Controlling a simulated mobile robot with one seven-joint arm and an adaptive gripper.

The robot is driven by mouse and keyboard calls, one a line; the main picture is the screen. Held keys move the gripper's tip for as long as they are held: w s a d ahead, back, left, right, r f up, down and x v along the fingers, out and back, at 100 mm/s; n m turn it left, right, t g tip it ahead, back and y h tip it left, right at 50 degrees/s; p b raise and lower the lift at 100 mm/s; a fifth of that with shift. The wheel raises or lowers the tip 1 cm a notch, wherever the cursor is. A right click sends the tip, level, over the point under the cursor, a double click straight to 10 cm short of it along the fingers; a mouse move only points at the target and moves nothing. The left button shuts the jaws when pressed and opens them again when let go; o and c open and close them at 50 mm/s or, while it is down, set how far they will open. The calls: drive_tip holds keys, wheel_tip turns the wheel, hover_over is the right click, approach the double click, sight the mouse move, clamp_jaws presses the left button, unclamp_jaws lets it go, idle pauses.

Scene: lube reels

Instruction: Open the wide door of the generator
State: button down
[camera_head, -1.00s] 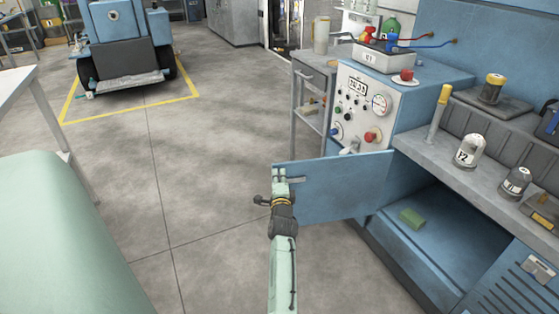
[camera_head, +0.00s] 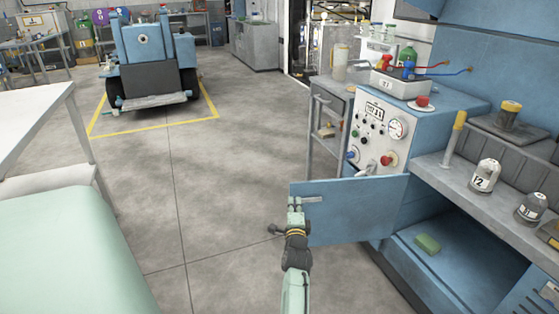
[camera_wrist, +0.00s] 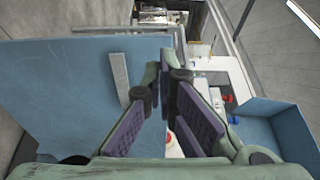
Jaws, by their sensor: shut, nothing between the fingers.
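The wide blue door (camera_head: 362,212) of the generator (camera_head: 440,112) stands swung outward, and the low compartment (camera_head: 465,250) to its right is exposed. A pale bar handle (camera_head: 308,200) is on the door near its free left edge; it also shows in the wrist view (camera_wrist: 119,76). My gripper (camera_head: 295,203) is at that free edge, close to the handle. In the wrist view my gripper (camera_wrist: 166,62) has its fingertips together, empty, beside the door's edge, with the door panel (camera_wrist: 60,95) to the left. Whether the fingers touch the door I cannot tell.
A green sponge (camera_head: 428,243) lies in the compartment. Bottles such as (camera_head: 485,176) stand on the grey shelf above. A control panel (camera_head: 375,135) is above the door, and a grey cart (camera_head: 328,120) stands behind. Open floor (camera_head: 225,150) lies to the left.

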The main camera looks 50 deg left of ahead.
drive_tip(key=s+d, duration=0.1)
drive_tip(key=s, duration=0.6)
drive_tip(key=shift+s+d+f+p, duration=0.15)
drive_tip(key=shift+s+d+p, duration=0.05)
drive_tip(key=shift+s+p, duration=0.15)
